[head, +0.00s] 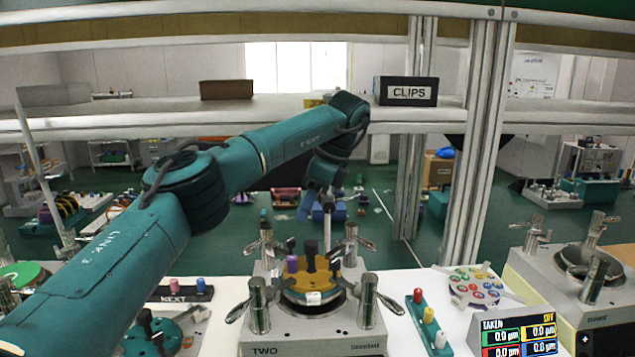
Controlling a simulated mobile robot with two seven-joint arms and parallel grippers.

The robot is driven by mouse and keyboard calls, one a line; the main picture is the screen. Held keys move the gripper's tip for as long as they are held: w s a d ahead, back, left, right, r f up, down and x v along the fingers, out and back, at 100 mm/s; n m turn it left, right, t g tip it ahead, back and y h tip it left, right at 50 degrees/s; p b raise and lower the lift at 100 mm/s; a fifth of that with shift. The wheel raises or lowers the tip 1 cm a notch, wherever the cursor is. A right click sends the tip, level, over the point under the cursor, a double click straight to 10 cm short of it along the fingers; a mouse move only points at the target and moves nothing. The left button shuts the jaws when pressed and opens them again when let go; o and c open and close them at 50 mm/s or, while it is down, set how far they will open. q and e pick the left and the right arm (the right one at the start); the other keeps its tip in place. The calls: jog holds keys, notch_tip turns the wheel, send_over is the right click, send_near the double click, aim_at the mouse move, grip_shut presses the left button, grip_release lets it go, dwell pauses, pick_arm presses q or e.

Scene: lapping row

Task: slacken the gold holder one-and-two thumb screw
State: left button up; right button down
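The gold holder (350,275) sits on the round plate of the machine marked TWO, at the bottom centre of the head view. I cannot tell which is the one-and-two thumb screw. My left arm reaches in from the left, and its gripper (318,206) hangs beyond and above the holder, apart from it. Its fingers are small and partly lost against the background, so their opening is unclear. My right gripper is not in view.
Metal posts with lever handles (367,300) surround the holder closely. A teal rack with red, yellow and white pegs (429,318) stands to the right, beside a display (518,335). A shelf with a CLIPS box (406,91) and an upright post (487,130) stand behind.

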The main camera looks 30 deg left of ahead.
pick_arm(q)
jog(key=v, duration=0.6)
dwell(0.5)
